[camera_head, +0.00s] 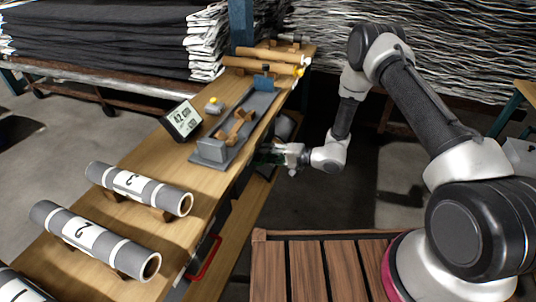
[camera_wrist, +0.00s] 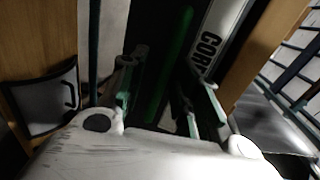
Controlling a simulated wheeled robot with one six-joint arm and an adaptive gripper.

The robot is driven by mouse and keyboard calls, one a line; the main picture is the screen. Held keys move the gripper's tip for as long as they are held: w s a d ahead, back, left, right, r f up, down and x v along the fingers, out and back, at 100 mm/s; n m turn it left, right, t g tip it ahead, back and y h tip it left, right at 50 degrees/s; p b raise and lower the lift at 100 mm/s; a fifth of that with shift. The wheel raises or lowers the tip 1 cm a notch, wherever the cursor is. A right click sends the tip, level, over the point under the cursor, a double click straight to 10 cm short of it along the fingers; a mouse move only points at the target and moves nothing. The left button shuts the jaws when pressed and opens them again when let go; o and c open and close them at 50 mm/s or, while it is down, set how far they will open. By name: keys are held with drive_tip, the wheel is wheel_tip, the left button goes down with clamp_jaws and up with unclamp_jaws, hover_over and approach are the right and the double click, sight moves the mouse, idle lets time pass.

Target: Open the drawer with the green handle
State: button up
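The green handle (camera_wrist: 172,62) shows in the wrist view as a dim green bar running up a dark drawer front. A white label (camera_wrist: 217,35) with black letters reading "COR" lies to its right. My gripper (camera_wrist: 166,88) is open, its two fingers apart on either side of the handle's lower part. I cannot tell whether they touch it. In the head view my gripper (camera_head: 270,156) is at the bench's right side, below the top. The drawer front and its handle cannot be made out clearly there.
A red handle (camera_head: 205,260) sits nearer on the same bench side. The bench top (camera_head: 160,235) carries grey rolls (camera_head: 140,188), a small display (camera_head: 182,120) and a grey fixture (camera_head: 235,130). A slatted wooden deck (camera_head: 325,268) is at the front. Floor lies open right of the bench.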

drive_tip(key=shift+c, duration=0.5)
clamp_jaws()
drive_tip(key=f+v, duration=0.2)
drive_tip(key=v, duration=0.8)
drive_tip(key=d+f+v, duration=0.1)
drive_tip(key=f+v, duration=0.1)
drive_tip(key=v, duration=0.8)
drive_tip(key=shift+s+d, duration=0.25)
drive_tip(key=shift+d, duration=0.1)
drive_tip(key=shift+f, duration=0.1)
drive_tip(key=shift+o, duration=0.5)
unclamp_jaws()
drive_tip(key=shift+d, duration=0.1)
